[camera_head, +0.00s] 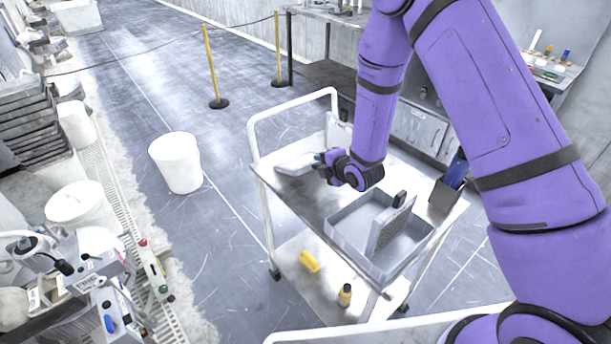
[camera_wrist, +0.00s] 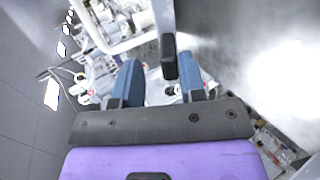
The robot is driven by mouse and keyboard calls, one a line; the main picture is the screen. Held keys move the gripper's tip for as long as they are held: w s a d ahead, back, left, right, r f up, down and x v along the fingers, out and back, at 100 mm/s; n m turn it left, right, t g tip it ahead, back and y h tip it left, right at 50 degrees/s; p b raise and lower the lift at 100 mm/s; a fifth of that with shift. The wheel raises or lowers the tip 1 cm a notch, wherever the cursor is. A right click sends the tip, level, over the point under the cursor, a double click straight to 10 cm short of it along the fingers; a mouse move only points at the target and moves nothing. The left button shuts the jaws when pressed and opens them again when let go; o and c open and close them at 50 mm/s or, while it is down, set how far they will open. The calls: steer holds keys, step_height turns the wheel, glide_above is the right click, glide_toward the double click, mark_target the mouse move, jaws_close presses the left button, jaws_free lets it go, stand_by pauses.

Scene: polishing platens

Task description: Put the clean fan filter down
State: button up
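My gripper (camera_wrist: 163,84) has its two blue fingers apart in the wrist view. In the head view it is low over the far left of the cart top. A pale grey flat panel (camera_head: 296,163), looking like a fan filter, is at the cart's far left corner, right beside the fingertips. A second grey filter panel (camera_head: 388,228) with a dark knob stands tilted in the grey tray. Which panel is clean, I cannot tell.
The tray (camera_head: 348,243) fills the cart's near right part; bare cart top (camera_head: 312,202) lies left of it. A dark holder (camera_head: 445,194) with a blue item stands at the right edge. The cart's white handle (camera_head: 291,106) rises behind. Yellow items (camera_head: 309,261) lie on the lower shelf.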

steer(key=v, duration=0.2)
steer(key=shift+s+d+r, duration=0.15)
steer(key=shift+s+r, duration=0.05)
steer(key=shift+s, duration=0.1)
steer(key=s+d+r+m+g+h, duration=0.15)
steer(key=s+d+r+m, duration=0.25)
steer(key=r, duration=0.5)
steer(key=s+d+r+m+h, duration=0.25)
steer(key=d+r+m, duration=0.25)
steer(key=r, duration=0.4)
steer(key=s+d+r+m+h, duration=0.1)
steer(key=s+d+r+m, duration=0.3)
steer(key=r, duration=0.6)
steer(key=s+d+r+m+g, duration=0.1)
steer(key=s+r+m, duration=0.2)
steer(key=s, duration=0.4)
steer(key=s+d+r+m+g, duration=0.1)
steer(key=s+m, duration=0.3)
steer(key=s, duration=0.4)
steer(key=s+d+r+m+g+h, duration=0.1)
steer(key=s+d+r+m+g, duration=0.1)
steer(key=s, duration=0.6)
step_height(320, 180, up, 3)
steer(key=shift+s+d+f+m, duration=0.15)
steer(key=shift+s+d+m, duration=0.2)
steer(key=shift+m, duration=0.55)
